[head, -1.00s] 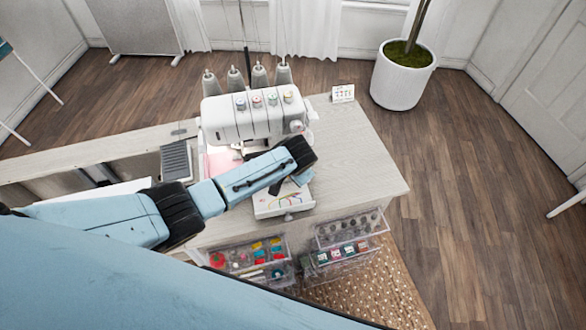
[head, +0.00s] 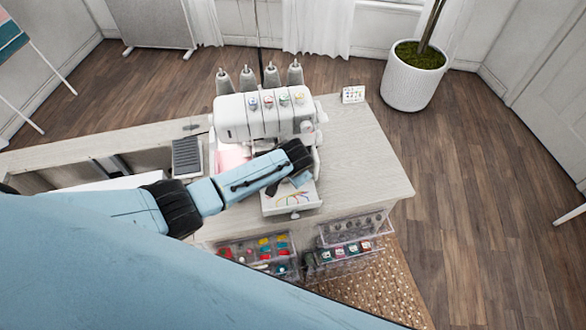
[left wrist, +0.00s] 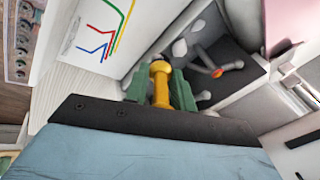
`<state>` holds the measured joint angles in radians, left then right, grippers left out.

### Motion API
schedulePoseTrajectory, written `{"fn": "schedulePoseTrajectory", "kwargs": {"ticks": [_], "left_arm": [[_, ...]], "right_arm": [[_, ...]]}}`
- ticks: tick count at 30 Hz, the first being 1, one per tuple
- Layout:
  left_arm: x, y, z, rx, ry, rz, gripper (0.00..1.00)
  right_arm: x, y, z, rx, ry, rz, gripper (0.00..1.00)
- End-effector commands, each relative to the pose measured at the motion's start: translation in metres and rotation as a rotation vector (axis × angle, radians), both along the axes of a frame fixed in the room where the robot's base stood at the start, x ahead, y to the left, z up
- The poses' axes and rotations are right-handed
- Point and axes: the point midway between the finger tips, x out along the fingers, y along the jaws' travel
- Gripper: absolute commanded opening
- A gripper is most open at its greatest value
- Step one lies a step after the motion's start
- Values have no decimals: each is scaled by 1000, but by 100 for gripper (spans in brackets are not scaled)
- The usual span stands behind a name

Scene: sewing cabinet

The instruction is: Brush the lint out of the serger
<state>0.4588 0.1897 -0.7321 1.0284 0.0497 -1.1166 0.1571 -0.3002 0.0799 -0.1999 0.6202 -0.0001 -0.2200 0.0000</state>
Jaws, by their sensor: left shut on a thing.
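The white serger (head: 265,120) stands on the cabinet top, with colored dials and several thread cones' posts behind it. Its front cover (head: 292,201) is folded down and shows a colored threading diagram; the cover also shows in the left wrist view (left wrist: 88,32). My left arm reaches across the serger's front, and its gripper is mostly hidden below the wrist in the head view. In the left wrist view the green fingers of my left gripper (left wrist: 161,88) are shut on a yellow handle, likely the brush (left wrist: 160,70). Grey looper parts (left wrist: 205,62) show just beyond it. Its bristles cannot be made out.
A grey foot pedal-like pad (head: 187,157) lies left of the serger. Clear drawers (head: 262,255) with sewing supplies jut out at the cabinet front. The right part of the tabletop (head: 365,160) is clear.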

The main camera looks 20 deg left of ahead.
Motion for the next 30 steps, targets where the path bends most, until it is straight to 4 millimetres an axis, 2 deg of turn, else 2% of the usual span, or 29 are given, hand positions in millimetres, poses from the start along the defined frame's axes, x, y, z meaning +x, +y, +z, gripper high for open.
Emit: {"fn": "schedulePoseTrajectory", "kwargs": {"ticks": [15,30], "left_arm": [[-4,6,-1,2,1,1,0],[-14,23,2,2,1,1,0]], "right_arm": [[0,0,5,0,0,0,42],[0,0,21,0,0,0,42]]}}
